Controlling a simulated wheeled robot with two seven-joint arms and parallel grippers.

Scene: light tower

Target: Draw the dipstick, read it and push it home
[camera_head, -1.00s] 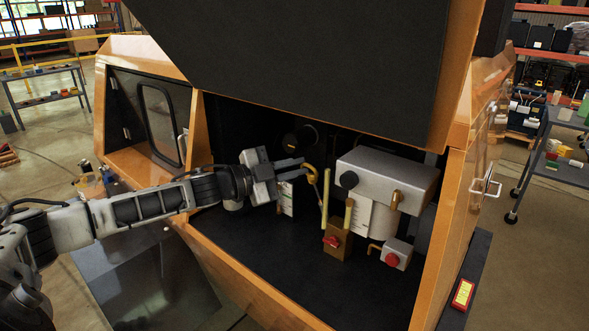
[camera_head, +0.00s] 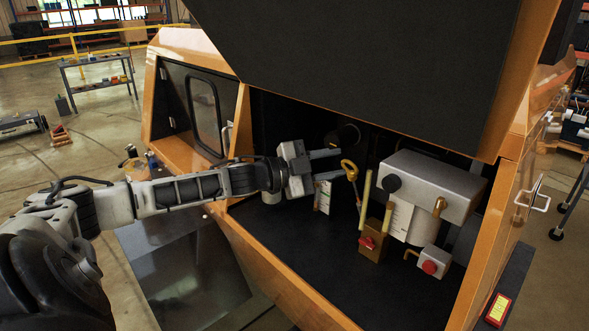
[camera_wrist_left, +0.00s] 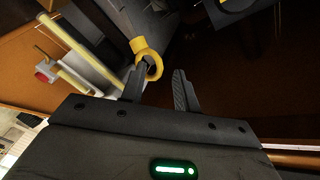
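The dipstick's yellow ring handle (camera_head: 349,168) stands up inside the open machine bay, with a thin shaft running down from it. Where the shaft ends low down is unclear. My left gripper (camera_head: 334,164) is open beside the ring, its two fingers apart and pointing at it from the left. In the left wrist view the ring (camera_wrist_left: 148,60) lies just beyond the left fingertip, and the gap between the fingers (camera_wrist_left: 158,85) is empty. Whether that finger touches the ring cannot be told. No reading on the shaft is visible. My right gripper is out of view.
A grey metal box (camera_head: 433,184) stands right of the dipstick. Between them are yellow tubes (camera_head: 366,187) and a brown block (camera_head: 372,241) with a red knob. A red button box (camera_head: 433,262) sits lower right. The raised dark cover (camera_head: 370,60) hangs above. The bay floor (camera_head: 300,250) in front is clear.

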